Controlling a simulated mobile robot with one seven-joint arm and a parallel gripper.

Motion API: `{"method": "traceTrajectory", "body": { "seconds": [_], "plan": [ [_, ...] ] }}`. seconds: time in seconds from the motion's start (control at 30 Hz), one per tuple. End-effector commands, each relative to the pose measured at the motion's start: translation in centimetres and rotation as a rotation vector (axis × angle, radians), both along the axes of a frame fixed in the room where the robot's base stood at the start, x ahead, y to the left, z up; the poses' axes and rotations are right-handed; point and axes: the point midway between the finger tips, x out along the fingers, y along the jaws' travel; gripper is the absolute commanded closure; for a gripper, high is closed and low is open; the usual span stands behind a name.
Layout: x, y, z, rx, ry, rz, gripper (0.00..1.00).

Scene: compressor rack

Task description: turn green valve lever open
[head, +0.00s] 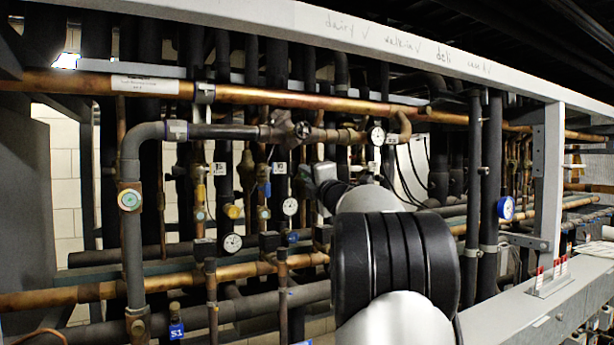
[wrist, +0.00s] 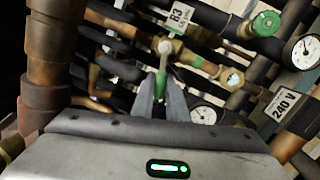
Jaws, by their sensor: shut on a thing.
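In the wrist view, my gripper (wrist: 160,82) points into the pipework, its two grey fingers close together. They are shut on the green valve lever (wrist: 161,86), a narrow green strip between the fingertips. A brass valve body (wrist: 168,47) with a pale round end sits just beyond the fingertips. The fingers hide much of the lever, so its angle is hard to tell. In the head view, my arm reaches into the rack and hides the lever and most of the gripper.
A green round knob (wrist: 267,23), a white gauge (wrist: 302,50) and a 240 V tag (wrist: 284,107) are close on the right. A thick copper pipe (wrist: 48,65) stands close on the left. A grey beam (head: 530,305) crosses in front of the rack.

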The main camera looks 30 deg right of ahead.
Motion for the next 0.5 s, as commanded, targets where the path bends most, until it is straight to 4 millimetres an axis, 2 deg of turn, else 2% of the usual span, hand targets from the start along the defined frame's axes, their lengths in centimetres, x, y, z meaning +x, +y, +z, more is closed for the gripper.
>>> {"method": "traceTrajectory", "body": {
  "seconds": [0.27, 0.5],
  "plan": [
    [0.0, -0.1, -0.2, -0.018, 0.001, -0.001, 1.00],
    [0.0, -0.3, -1.1, -0.127, 0.007, -0.001, 1.00]
  ]
}}
